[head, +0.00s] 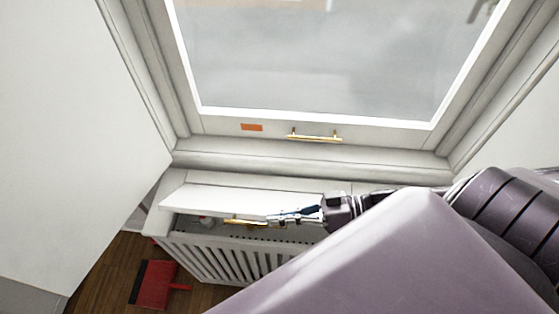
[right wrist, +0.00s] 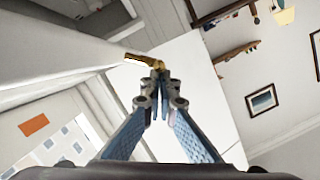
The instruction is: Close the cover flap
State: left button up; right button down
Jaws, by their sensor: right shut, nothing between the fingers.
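The white cover flap (head: 240,199) sits on top of the slatted cover (head: 215,255) below the window. It is tilted, with its front edge raised and a dark gap under it. A gold handle (head: 245,222) is at its front edge. My right gripper (head: 270,219) is shut and empty, its tips close beside the handle. In the right wrist view the shut fingertips (right wrist: 158,66) are beside the gold handle (right wrist: 138,57); I cannot tell if they touch. My right arm hides the right part of the cover. My left gripper is not in view.
The window frame (head: 220,127) with its own gold handle (head: 315,137) rises behind the flap. A white wall (head: 60,120) bounds the left. A red dustpan (head: 153,283) lies on the wooden floor at lower left.

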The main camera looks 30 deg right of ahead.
jog(key=s+a+f+n+b, duration=0.2)
jog(key=f+b, duration=0.1)
jog(key=f, duration=0.5)
jog(key=s+a+f+n+t+h+b, duration=0.1)
jog(key=s+a+f+n+b, duration=0.1)
jog(key=f, duration=0.5)
jog(key=shift+s+f+n+t+h+b, duration=0.3)
jog(key=shift+s+f+n+b, duration=0.1)
jog(key=shift+s+n, duration=0.3)
jog(key=shift+s+d+f, duration=0.1)
jog(key=shift+f, duration=0.1)
